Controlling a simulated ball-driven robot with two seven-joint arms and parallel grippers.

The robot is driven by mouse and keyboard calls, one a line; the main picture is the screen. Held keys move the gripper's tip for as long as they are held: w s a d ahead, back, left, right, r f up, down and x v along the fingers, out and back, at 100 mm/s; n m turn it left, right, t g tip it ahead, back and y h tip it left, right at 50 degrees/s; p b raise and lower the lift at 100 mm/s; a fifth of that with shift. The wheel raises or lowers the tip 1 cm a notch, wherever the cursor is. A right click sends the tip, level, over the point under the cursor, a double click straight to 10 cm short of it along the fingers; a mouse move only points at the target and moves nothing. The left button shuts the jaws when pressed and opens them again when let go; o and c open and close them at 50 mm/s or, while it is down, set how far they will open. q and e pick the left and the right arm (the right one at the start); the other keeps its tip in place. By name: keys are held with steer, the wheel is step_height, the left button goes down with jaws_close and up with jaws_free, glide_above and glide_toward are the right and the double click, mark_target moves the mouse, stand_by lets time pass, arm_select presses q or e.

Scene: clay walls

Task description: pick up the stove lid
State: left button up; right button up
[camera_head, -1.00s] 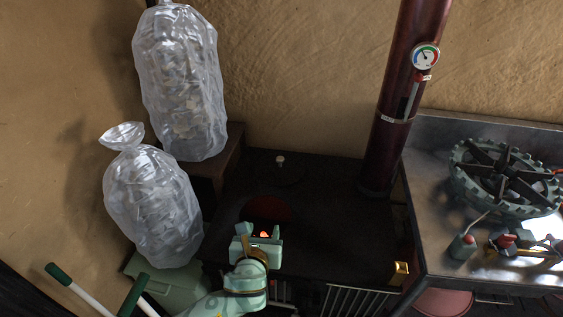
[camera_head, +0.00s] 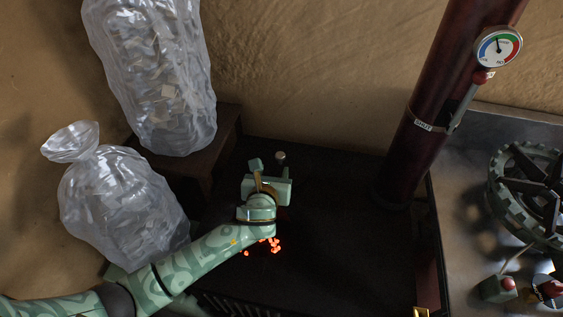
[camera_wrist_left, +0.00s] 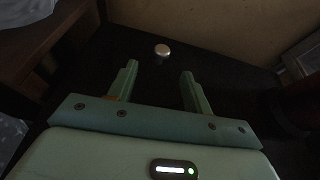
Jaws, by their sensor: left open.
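The stove lid shows mainly as a small pale round knob (camera_head: 280,158) on the dark stove top (camera_head: 340,210); its dark plate can hardly be told from the stove. In the left wrist view the knob (camera_wrist_left: 162,50) stands beyond the fingertips, roughly between them. My left gripper (camera_head: 268,168) is open and empty, over the back part of the stove, just short of the knob. It also shows open in the left wrist view (camera_wrist_left: 159,71). Glowing embers (camera_head: 272,244) show beside my left arm, which hides part of the stove opening. My right gripper is not in view.
Two clear filled bags, an upper one (camera_head: 160,75) and a lower one (camera_head: 120,205), stand left; the upper rests on a brown ledge (camera_head: 228,125). A dark red stovepipe (camera_head: 430,115) with a gauge rises right. A metal counter (camera_head: 462,215) adjoins the stove.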

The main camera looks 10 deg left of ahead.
mark_target(280, 155)
arm_select(q)
steer(key=b+x, duration=0.1)
steer(key=x, duration=0.2)
steer(key=b+x, duration=0.1)
steer(key=x, duration=0.1)
steer(key=shift+w+f, duration=0.25)
steer(key=shift+f, duration=0.2)
steer(key=shift+w, duration=0.25)
steer(key=b+x, duration=0.2)
steer(key=x, duration=0.1)
steer(key=b+x, duration=0.1)
steer(key=shift+w+d+f+b, duration=0.25)
steer(key=shift+f+b, duration=0.1)
steer(key=shift+b, duration=0.05)
steer(key=shift+w, duration=0.35)
steer(key=shift+r, duration=0.25)
jaws_close()
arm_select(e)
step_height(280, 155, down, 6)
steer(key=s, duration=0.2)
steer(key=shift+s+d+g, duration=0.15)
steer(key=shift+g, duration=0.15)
